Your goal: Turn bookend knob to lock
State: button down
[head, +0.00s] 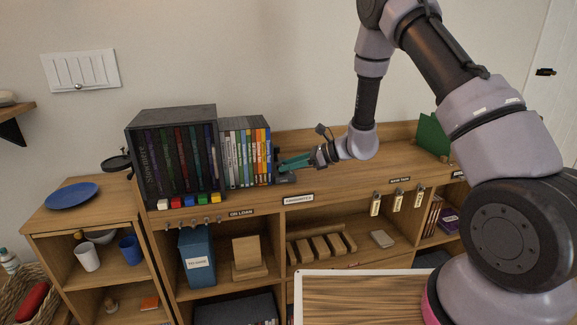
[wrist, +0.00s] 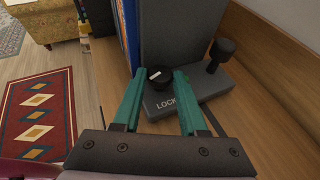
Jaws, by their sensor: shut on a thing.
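The bookend (wrist: 185,35) is dark grey, with an upright plate and a flat base marked LOCK; in the head view its base (head: 287,180) sits on the shelf top at the right end of the DVD row. The round black knob (wrist: 159,77) has a white pointer line and stands on the base near the LOCK lettering. My gripper (wrist: 158,80) has teal fingers, one on each side of the knob, shut on it. The white line points up and to the right in the wrist view, away from the LOCK lettering. In the head view my gripper (head: 283,166) reaches in from the right and hides the knob.
A black post with a thick head (wrist: 220,53) stands on the base right of the knob. DVDs (head: 245,155) and a black case (head: 172,155) stand left of the bookend. The shelf top to the right is clear up to a green bookend (head: 433,137).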

jog(key=n+g, duration=0.2)
jog(key=w+n+g, duration=0.1)
jog(key=n+g, duration=0.1)
jog(key=g, duration=0.1)
jog(key=n+g, duration=0.2)
jog(key=shift+w+a+n+h, duration=0.1)
jog(key=shift+w+n+h, duration=0.15)
jog(key=shift+n+h, duration=0.05)
jog(key=n+g+h, duration=0.1)
jog(key=n+g, duration=0.1)
jog(key=n+g+h, duration=0.3)
jog(key=n+g, duration=0.1)
jog(key=shift+w+a, duration=0.4)
jog(key=shift+h, duration=0.3)
jog(key=shift+c, duration=2.3)
grip_release()
